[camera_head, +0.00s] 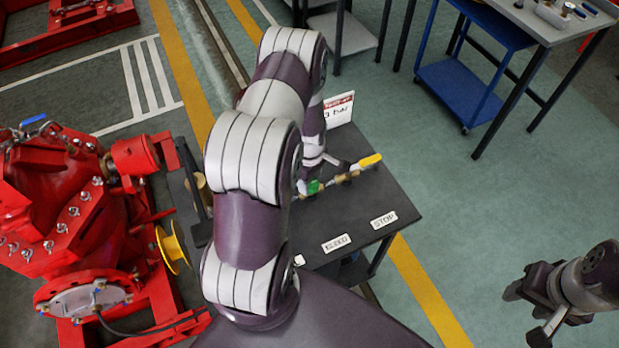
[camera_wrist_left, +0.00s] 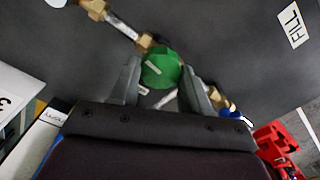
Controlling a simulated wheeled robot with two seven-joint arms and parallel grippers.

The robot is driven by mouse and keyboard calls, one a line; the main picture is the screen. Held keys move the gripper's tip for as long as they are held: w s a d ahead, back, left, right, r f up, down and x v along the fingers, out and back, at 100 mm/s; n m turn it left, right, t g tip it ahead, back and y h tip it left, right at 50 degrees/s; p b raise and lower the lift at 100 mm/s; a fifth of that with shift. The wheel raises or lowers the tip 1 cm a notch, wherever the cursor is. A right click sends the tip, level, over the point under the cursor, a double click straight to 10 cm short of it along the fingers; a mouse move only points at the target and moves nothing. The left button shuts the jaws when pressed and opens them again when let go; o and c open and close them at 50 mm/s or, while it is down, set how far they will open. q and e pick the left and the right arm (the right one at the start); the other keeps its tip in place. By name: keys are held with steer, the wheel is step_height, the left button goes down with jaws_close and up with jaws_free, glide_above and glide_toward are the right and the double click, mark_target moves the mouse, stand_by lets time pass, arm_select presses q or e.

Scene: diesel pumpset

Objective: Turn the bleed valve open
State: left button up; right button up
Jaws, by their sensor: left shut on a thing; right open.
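A green valve knob (camera_head: 314,187) sits on a brass pipe line on the dark bench top (camera_head: 352,205). It also shows in the left wrist view (camera_wrist_left: 161,69), with a light mark on its face. My left gripper (camera_wrist_left: 161,80) has a finger on each side of the knob and is shut on it. In the head view my left arm hides much of that gripper. My right gripper (camera_head: 527,302) is open and empty, off to the right, away from the bench.
A yellow-handled lever (camera_head: 370,160) stands on the same line, right of the knob. Small labels (camera_head: 336,243) lie on the bench front, and a white sign (camera_head: 338,110) stands behind. A red pump (camera_head: 60,200) is at left, a blue cart (camera_head: 460,90) at upper right.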

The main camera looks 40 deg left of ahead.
arm_select(q)
steer(key=n, duration=0.5)
steer(key=shift+n, duration=0.7)
steer(key=o, duration=0.8)
steer(key=shift+o, duration=1.3)
steer(key=shift+d, duration=0.1)
steer(key=shift+r, duration=0.1)
steer(key=shift+r, duration=0.25)
step_height(320, 180, up, 12)
steer(key=b, duration=0.1)
steer(key=shift+b, duration=0.3)
